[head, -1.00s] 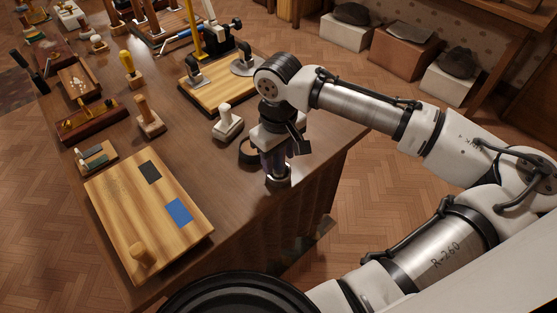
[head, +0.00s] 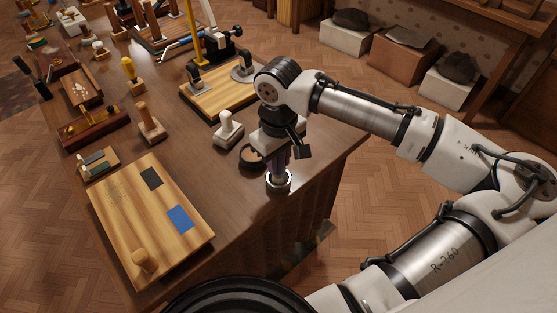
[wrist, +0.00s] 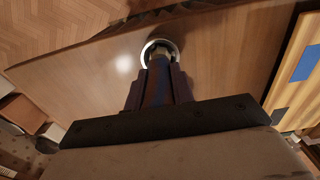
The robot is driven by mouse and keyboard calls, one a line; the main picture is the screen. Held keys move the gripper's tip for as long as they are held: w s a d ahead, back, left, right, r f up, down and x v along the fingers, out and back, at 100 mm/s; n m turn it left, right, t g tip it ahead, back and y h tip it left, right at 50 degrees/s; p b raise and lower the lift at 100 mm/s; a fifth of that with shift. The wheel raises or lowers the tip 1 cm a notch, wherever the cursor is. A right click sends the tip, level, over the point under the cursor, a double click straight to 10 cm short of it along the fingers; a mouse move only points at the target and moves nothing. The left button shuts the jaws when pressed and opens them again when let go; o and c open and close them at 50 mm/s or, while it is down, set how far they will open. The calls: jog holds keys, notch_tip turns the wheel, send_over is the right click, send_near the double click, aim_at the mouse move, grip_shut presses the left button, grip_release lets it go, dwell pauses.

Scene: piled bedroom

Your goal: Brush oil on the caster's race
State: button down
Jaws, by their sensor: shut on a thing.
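My gripper (head: 279,170) points down near the table's right edge, its fingers close together. It is shut on a slim thing, probably the brush, mostly hidden by the fingers. A small round pot with a bright metal rim (head: 279,183) stands right under the fingertips. In the wrist view the pot's rim (wrist: 146,48) circles the fingertips (wrist: 159,58), with something pale inside it. A wooden board (head: 214,104) at the back carries clamp-like fittings and a grey disc (head: 243,74), possibly the caster. I cannot make out its race.
A dark round dish (head: 252,157) and a white-based stamp-like block (head: 228,132) stand close behind my gripper. A board with blue and black patches (head: 130,215) lies at the left front. Several wooden-handled tools fill the table's left side.

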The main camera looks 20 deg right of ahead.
jog(key=shift+r+p, duration=2.5)
jog(key=shift+r, duration=0.5)
